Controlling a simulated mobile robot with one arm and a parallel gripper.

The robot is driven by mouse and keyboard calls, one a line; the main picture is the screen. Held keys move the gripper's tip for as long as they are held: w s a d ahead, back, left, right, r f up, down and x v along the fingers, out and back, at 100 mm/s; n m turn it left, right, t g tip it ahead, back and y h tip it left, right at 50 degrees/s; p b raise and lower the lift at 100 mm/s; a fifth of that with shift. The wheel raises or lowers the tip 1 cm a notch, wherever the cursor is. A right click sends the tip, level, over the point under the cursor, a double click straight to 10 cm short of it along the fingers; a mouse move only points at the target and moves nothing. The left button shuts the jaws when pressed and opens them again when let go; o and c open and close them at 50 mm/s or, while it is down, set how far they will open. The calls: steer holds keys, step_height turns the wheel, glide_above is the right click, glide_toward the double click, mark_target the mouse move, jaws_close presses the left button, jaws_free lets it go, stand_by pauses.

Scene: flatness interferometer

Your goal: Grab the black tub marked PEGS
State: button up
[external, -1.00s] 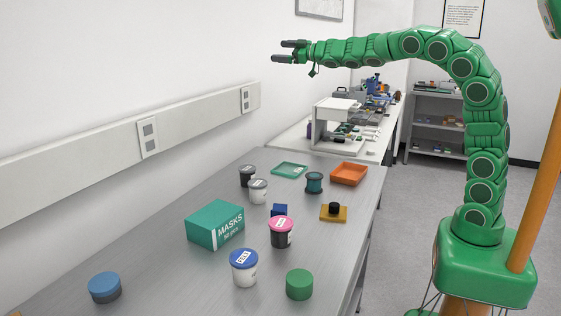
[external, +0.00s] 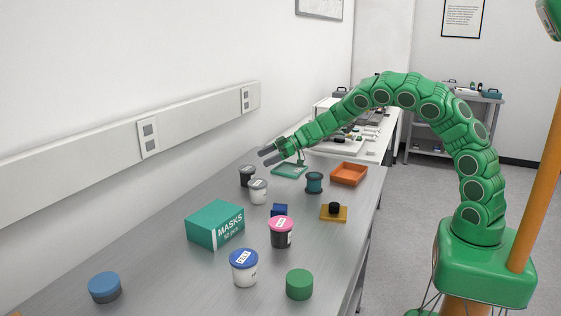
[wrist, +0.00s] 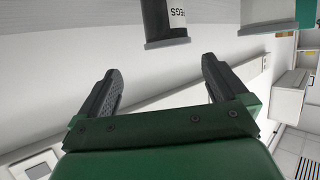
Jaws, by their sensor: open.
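The black tub marked PEGS (wrist: 156,18) shows at the top of the wrist view, upside down and cut off by the frame edge, with part of its white label readable. In the external view, the black tub with a pale lid (external: 246,181) at the back left of the bench appears to be the same one; its label is too small to read there. My gripper (external: 266,157) is above and slightly right of it, pointing left and down. In the wrist view my gripper's two fingers (wrist: 160,68) are apart with nothing between them, and the tub is beyond them.
A white tub (external: 258,192) stands close in front of the black tub. A green MASKS box (external: 215,225) and a pink-lidded black tub (external: 281,235) stand nearer.

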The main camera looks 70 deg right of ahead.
mark_target(251, 167)
steer(key=shift+a+f, duration=0.35)
steer(key=shift+f, duration=0.15)
steer(key=shift+s+a+x, duration=0.1)
steer(key=shift+a+x, duration=0.05)
steer(key=shift+x, duration=1.65)
steer(key=shift+s+a+x, duration=0.1)
steer(key=shift+s+x, duration=0.05)
steer(key=shift+x, duration=1.7)
steer(key=shift+c, duration=0.2)
steer(key=c, duration=1)
steer(key=shift+r, duration=0.15)
